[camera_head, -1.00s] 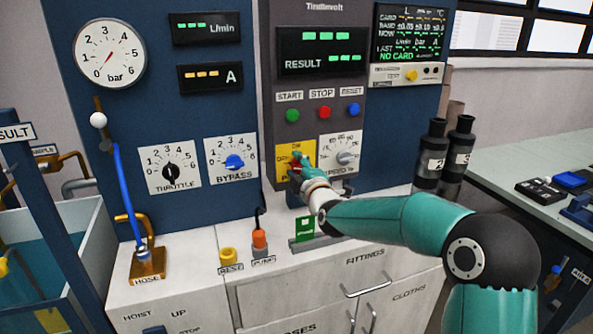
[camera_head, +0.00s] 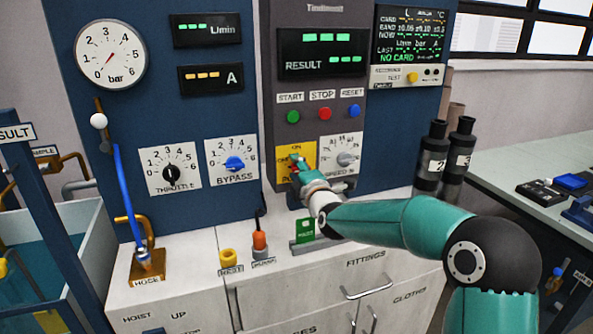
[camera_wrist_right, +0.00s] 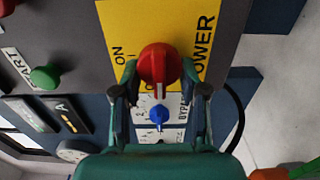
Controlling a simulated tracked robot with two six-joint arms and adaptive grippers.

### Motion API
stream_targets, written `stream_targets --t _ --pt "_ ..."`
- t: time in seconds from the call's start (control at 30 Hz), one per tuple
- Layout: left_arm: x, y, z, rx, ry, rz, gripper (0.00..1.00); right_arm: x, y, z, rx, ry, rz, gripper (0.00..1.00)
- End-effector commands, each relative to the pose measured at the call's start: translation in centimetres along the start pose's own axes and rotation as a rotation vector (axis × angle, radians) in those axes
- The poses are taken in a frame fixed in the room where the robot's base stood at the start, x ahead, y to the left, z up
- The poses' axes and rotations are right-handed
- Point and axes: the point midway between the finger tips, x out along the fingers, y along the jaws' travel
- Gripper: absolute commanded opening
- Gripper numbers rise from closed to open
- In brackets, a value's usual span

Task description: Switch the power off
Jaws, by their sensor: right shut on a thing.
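The power switch is a red knob (camera_wrist_right: 160,62) on a yellow plate (camera_wrist_right: 124,20) marked ON and POWER in the right wrist view. A pale line shows on the knob's lower side there, towards a mostly hidden label that starts with O. In the head view the yellow plate (camera_head: 282,152) sits low on the grey panel, its knob largely covered by my right gripper (camera_head: 297,168). In the wrist view my right gripper (camera_wrist_right: 160,88) has a finger on each side of the knob and is shut on it. My left gripper is out of view.
The speed dial (camera_head: 346,159) is just right of the plate, the bypass dial (camera_head: 232,162) left. Start (camera_head: 292,116), stop (camera_head: 323,112) and reset (camera_head: 354,110) buttons are above. The result display (camera_head: 322,52) is lit. An orange pump plug (camera_head: 259,240) stands on the counter below.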

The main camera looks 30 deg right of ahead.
Motion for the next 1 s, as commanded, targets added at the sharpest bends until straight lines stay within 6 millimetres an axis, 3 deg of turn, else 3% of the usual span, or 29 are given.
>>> stream_targets --t 0.03,0.17,0.57,0.77,1.0 --pt "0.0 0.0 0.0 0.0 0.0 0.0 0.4 0.0 -0.8 -0.5 -0.002 0.01 -0.017 0.48" --pt "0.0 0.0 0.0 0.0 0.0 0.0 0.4 0.0 -0.6 -0.4 -0.001 0.008 -0.014 0.67" --pt "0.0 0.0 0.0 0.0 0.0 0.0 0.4 -0.4 -0.2 -0.1 0.001 0.003 -0.006 0.67" --pt "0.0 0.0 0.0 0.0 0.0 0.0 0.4 -2.7 -0.2 -0.1 0.001 0.003 -0.006 0.67" --pt "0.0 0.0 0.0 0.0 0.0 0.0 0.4 -7.4 -0.2 -0.1 0.0 0.004 -0.007 0.67"
